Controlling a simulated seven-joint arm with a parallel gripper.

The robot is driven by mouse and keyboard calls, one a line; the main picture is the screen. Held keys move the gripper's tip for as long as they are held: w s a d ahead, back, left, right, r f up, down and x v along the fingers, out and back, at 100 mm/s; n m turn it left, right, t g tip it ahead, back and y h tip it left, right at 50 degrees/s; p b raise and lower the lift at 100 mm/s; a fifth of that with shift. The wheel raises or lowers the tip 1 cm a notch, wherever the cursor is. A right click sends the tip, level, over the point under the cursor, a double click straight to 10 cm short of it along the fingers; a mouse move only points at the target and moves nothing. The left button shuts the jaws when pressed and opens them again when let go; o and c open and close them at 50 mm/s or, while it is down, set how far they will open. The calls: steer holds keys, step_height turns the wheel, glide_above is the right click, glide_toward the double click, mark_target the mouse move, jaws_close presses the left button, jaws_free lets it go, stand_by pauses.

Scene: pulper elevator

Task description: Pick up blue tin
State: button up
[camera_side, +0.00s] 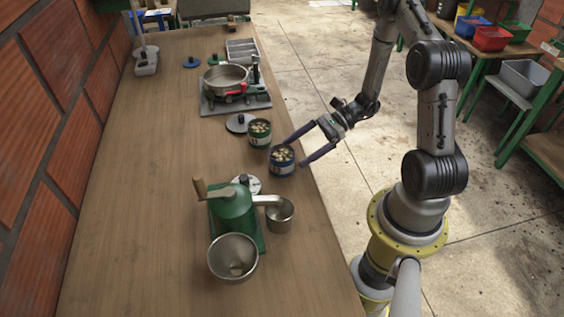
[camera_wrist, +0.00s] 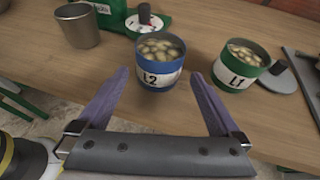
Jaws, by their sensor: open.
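The blue tin (camera_side: 282,160) stands upright near the right edge of the wooden table. It is open at the top and filled with pale bean-like pieces. In the wrist view the blue tin (camera_wrist: 160,62) carries a white label reading L2. My gripper (camera_side: 296,149) is open, with its two purple fingers pointing toward the tin from the table's edge side. In the wrist view my gripper (camera_wrist: 160,85) has the tin ahead of it, roughly midway between the fingers. I cannot tell whether either finger touches it.
A green tin (camera_side: 260,132) labelled L1 stands close beside the blue tin; it also shows in the wrist view (camera_wrist: 242,62). A green pulper (camera_side: 233,212), a metal cup (camera_side: 279,214) and a bowl (camera_side: 232,258) stand nearer the side camera.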

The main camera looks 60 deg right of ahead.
mark_target(272, 169)
steer(key=shift+x, duration=3.05)
steer(key=shift+s+a, duration=0.1)
steer(key=c, duration=1.3)
steer(key=shift+r, duration=0.1)
